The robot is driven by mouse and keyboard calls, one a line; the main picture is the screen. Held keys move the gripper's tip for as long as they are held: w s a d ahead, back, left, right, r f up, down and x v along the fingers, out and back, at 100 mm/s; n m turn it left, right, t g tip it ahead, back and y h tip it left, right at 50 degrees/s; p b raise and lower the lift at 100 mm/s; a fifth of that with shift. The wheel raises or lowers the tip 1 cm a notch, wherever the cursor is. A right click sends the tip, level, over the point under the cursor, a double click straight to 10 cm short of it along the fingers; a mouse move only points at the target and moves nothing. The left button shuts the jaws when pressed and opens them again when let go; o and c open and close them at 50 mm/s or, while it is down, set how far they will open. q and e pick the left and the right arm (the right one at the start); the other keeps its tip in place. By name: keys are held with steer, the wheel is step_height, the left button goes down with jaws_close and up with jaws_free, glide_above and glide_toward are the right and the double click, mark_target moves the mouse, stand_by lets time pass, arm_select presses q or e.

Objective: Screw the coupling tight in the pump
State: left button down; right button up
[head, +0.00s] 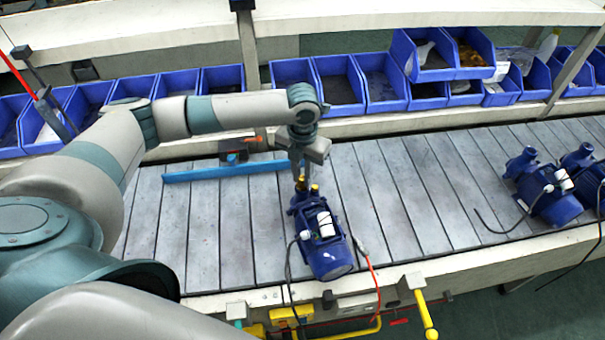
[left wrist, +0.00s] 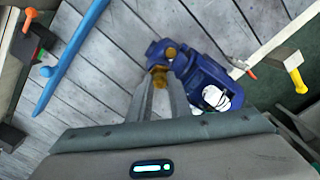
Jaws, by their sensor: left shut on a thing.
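A blue pump (head: 322,235) with a white box on its side lies on the slatted conveyor in the middle of the head view. It also shows in the left wrist view (left wrist: 205,80). A small brass coupling (head: 300,185) is at the pump's top port. In the left wrist view the brass coupling (left wrist: 158,72) is between the fingertips. My left gripper (head: 304,180) points down over the port and is shut on the coupling. In the left wrist view its fingers (left wrist: 162,84) hide part of the coupling, and I cannot tell how deep it sits. My right gripper is not in view.
A blue rail (head: 215,172) lies across the conveyor left of the pump. More blue pumps (head: 545,190) stand at the right. Blue bins (head: 345,85) line the shelf behind. A yellow handle (head: 425,315) is at the front edge. Bare slats (head: 420,190) lie right of the pump.

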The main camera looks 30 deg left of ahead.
arm_select(q)
steer(key=shift+m, duration=0.9)
steer(key=shift+m, duration=1.7)
steer(key=shift+m, duration=1.7)
steer(key=c, duration=1.7)
jaws_free()
